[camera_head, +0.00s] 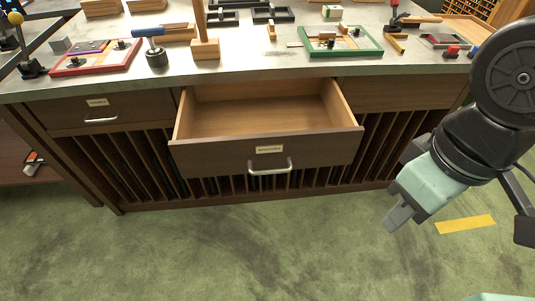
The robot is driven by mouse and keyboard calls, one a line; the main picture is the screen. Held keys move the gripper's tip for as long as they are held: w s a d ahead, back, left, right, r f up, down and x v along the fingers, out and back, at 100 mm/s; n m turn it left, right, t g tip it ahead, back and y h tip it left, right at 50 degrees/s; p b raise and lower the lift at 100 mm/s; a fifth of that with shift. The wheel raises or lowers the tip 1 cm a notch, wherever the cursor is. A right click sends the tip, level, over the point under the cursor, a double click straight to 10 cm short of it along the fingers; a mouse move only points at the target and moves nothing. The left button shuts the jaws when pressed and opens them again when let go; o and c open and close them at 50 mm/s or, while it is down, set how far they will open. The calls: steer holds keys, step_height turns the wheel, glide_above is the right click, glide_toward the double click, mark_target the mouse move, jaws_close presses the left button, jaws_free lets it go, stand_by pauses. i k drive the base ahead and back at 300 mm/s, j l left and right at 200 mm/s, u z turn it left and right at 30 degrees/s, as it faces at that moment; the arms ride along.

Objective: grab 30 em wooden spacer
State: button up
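My gripper (397,217) hangs at the right, in front of the cabinet and over the green floor, well apart from the bench top. Its fingers are seen from the side, so I cannot tell if they are open or shut; no held thing shows. Several small wooden pieces lie on the bench top: a small upright block (271,31), a thin pale strip (294,44) and a wooden piece (396,43) at the right. I cannot tell which, if any, is the 30 em spacer.
The middle drawer (268,156) is pulled out and looks empty inside. The left drawer (101,113) is closed. The bench top (250,66) holds a red-framed tray (62,71), a green-framed tray (310,53), a mallet (155,52) and wooden stacks. The floor in front is clear.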

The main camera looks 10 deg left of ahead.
mark_target(323, 36)
steer(key=u, duration=0.45)
steer(key=i+l+u, duration=0.7)
steer(key=i+l, duration=0.2)
steer(key=l, duration=0.2)
steer(key=i+l+u, duration=0.1)
steer(key=l, duration=0.3)
steer(key=i+l, duration=0.3)
steer(key=l+u, duration=0.05)
steer(key=l, duration=0.05)
